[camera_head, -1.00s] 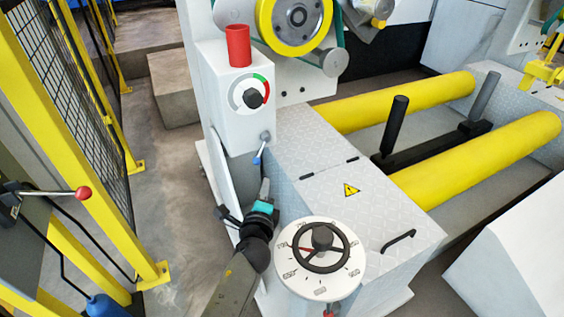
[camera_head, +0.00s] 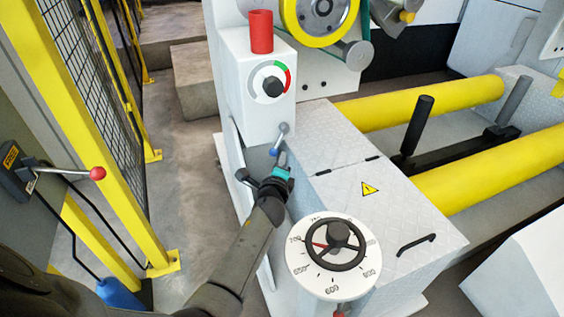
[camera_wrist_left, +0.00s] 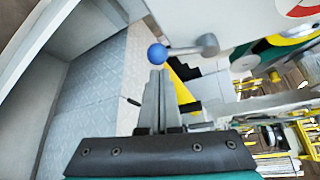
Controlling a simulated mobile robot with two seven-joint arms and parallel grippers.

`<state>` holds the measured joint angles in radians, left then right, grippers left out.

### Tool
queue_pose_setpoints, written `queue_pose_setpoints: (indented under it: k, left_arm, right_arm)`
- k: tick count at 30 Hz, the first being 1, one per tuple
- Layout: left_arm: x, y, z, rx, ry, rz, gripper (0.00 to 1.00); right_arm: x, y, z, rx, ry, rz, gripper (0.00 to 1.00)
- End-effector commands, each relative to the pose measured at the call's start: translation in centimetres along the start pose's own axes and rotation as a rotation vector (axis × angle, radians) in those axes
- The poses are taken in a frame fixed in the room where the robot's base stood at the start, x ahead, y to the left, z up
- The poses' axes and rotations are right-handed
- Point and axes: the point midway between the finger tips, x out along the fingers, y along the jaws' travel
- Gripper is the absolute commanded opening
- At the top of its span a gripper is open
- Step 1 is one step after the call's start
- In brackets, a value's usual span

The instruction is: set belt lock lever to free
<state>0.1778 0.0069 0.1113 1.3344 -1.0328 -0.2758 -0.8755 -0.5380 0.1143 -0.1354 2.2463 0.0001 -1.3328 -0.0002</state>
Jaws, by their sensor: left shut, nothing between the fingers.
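A short metal lever (camera_head: 283,130) with a blue ball knob (camera_head: 274,151) hangs downward from the lower front of the grey-white control box. In the left wrist view the same blue knob (camera_wrist_left: 157,54) is at the end of a rod running right to its pivot (camera_wrist_left: 207,44). My left gripper (camera_head: 281,162) is shut and empty, just below the knob. In the wrist view its fingertips (camera_wrist_left: 159,76) are very near the knob's underside; whether they touch it I cannot tell. No label for the lever's positions is legible. My right gripper is out of view.
The control box (camera_head: 253,120) carries a selector dial (camera_head: 270,86) and a red cylinder (camera_head: 261,32). A round scale with a handwheel (camera_head: 333,257) stands right of my left forearm. A yellow fence (camera_head: 75,100) and a red-knobbed lever (camera_head: 97,173) are at left.

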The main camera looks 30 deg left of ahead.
Motion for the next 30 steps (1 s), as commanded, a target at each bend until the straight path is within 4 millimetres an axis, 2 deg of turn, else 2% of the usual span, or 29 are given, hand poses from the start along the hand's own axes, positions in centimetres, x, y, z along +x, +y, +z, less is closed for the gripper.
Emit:
queue_pose_setpoints:
  k: [6, 23, 30]
  left_arm:
    - [0.9, 0.0, 0.0, -0.001, 0.000, 0.001, 0.00]
    - [0.9, -0.1, 0.1, 0.009, 0.000, 0.006, 0.00]
    - [0.8, -0.1, 0.3, 0.037, 0.000, 0.022, 0.00]
  right_arm:
    - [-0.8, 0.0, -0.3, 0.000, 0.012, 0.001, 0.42]
    - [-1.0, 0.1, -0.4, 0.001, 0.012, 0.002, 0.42]
    - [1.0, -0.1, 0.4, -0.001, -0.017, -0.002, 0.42]
